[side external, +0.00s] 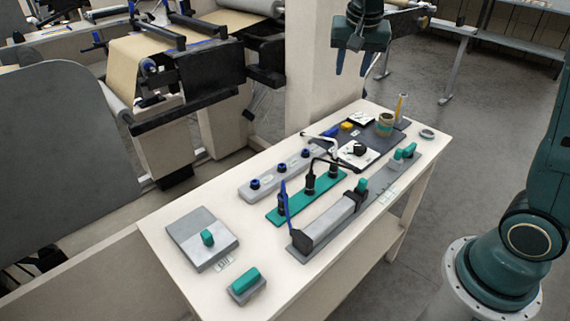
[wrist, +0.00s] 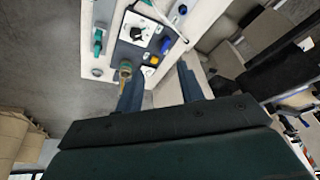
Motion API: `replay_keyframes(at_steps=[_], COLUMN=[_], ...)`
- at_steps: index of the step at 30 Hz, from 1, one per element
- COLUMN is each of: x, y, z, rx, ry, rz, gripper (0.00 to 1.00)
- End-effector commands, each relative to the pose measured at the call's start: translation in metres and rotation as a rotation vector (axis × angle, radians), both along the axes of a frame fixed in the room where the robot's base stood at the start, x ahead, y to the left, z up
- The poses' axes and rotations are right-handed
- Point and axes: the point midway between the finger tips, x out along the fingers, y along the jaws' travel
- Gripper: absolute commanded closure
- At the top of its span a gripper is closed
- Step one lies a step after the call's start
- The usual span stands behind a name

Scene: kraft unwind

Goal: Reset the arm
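My gripper (side external: 353,62) hangs at the top of the side external view, above and beyond the far end of the white table (side external: 160,240). Its two blue fingers are spread apart with nothing between them. In the wrist view my gripper (wrist: 162,92) also shows open fingers, with the table's far end past the left finger. My gripper touches nothing on the table.
The table carries a grey plate with a teal knob (side external: 208,238), a small teal-topped block (side external: 245,281), a teal rail with black fixtures (side external: 310,195), a long grey bar (side external: 330,218) and a tape roll (side external: 385,124). An unwind machine (side external: 170,75) with kraft paper stands behind left.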

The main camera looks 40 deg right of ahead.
Motion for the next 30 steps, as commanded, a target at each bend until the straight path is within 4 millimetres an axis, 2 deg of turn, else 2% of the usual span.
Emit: replay_keyframes(at_steps=[6, 14, 23, 30], x=[-0.046, -0.102, -0.166, -0.214], y=[0.019, 0.041, 0.064, 0.081], z=[0.020, 0.030, 0.026, 0.011], rx=[-0.004, -0.017, -0.043, -0.070], ry=[-0.019, -0.039, -0.068, -0.093], rz=[0.156, 0.344, 0.559, 0.727], gripper=[0.62, 0.62, 0.62, 0.62])
